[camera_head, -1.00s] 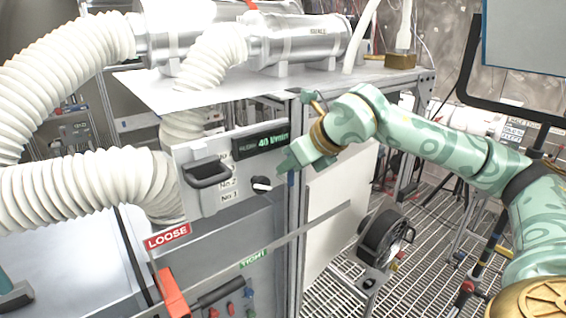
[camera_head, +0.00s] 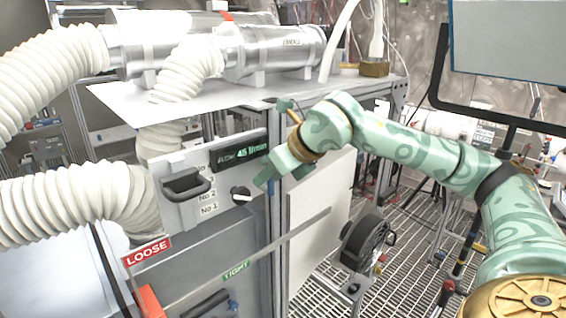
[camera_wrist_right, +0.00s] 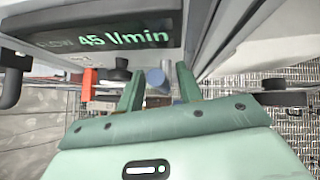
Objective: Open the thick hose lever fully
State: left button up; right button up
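In the head view the grey hose panel carries a small black-and-white knob lever (camera_head: 240,193) beside the labels No 2 and No 1. A red handle (camera_head: 150,300) sits lower left, below a red LOOSE label (camera_head: 146,251); a green TIGHT label (camera_head: 236,270) lies to its right. I cannot tell which one is the thick hose lever. My right gripper (camera_head: 266,183) is just right of the knob. In the wrist view my right gripper (camera_wrist_right: 160,88) has its fingers apart, with a blue-grey cylinder end (camera_wrist_right: 156,78) beyond the gap. My left gripper is out of view.
A green-lit display (camera_head: 243,153) above the knob reads 45 l/min. A black pull handle (camera_head: 187,185) sits left of it. Thick white hoses (camera_head: 80,205) fill the left side. A black wheel (camera_head: 364,243) stands at the right of the panel, above the grated floor.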

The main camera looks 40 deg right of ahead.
jog(key=b+v, duration=0.1)
jog(key=v, duration=1.5)
jog(key=shift+b, duration=0.35)
jog(key=shift+w+f, duration=0.1)
